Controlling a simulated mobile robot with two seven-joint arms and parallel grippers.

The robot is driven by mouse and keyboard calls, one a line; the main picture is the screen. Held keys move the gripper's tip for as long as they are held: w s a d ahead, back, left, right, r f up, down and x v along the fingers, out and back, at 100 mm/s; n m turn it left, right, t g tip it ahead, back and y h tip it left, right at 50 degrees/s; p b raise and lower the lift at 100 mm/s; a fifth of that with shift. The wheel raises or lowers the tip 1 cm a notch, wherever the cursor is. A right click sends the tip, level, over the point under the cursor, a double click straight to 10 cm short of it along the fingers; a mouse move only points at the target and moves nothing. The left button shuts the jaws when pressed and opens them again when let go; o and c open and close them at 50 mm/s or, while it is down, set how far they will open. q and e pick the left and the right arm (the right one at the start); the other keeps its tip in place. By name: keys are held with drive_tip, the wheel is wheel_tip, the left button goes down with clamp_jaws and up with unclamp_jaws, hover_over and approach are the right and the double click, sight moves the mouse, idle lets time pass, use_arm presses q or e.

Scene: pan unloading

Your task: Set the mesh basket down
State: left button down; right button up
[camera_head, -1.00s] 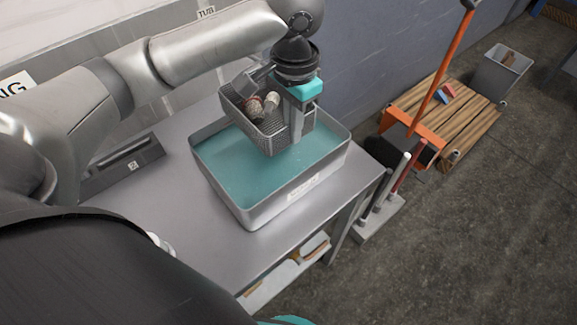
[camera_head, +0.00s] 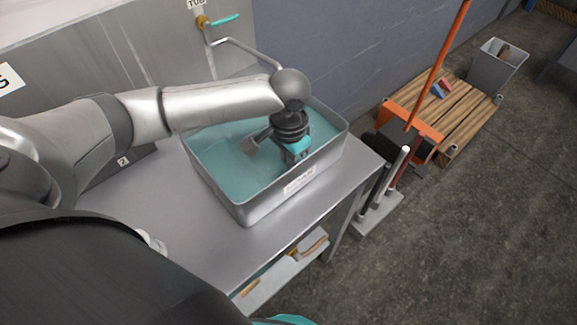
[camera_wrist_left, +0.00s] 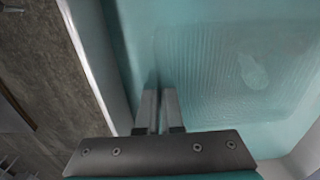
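My left gripper (camera_head: 296,158) points down into the teal liquid of the metal tub (camera_head: 270,204), with its fingertips below the surface in the head view. The mesh basket is hidden there. In the left wrist view the mesh basket (camera_wrist_left: 215,105) shows faintly through the liquid, under the surface, with a pale oval shape inside it. The gripper's two fingers (camera_wrist_left: 159,98) are close together at the basket's near-left edge and look shut on its wall. Whether the basket touches the tub floor is unclear. My right gripper is not in view.
The tub stands on a grey metal table (camera_head: 150,195) against the wall. A tap with a teal handle (camera_head: 222,20) is behind it. To the right are a rack of handled tools (camera_head: 378,210), a wooden pallet (camera_head: 455,115) and a grey bin (camera_head: 495,65). The table's front is bare.

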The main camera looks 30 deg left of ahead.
use_arm(q)
drive_tip(key=c, duration=1.1)
unclamp_jaws()
wheel_tip(320, 180, up, 12)
drive_tip(key=shift+r+p, duration=0.1)
drive_tip(key=shift+p, duration=1)
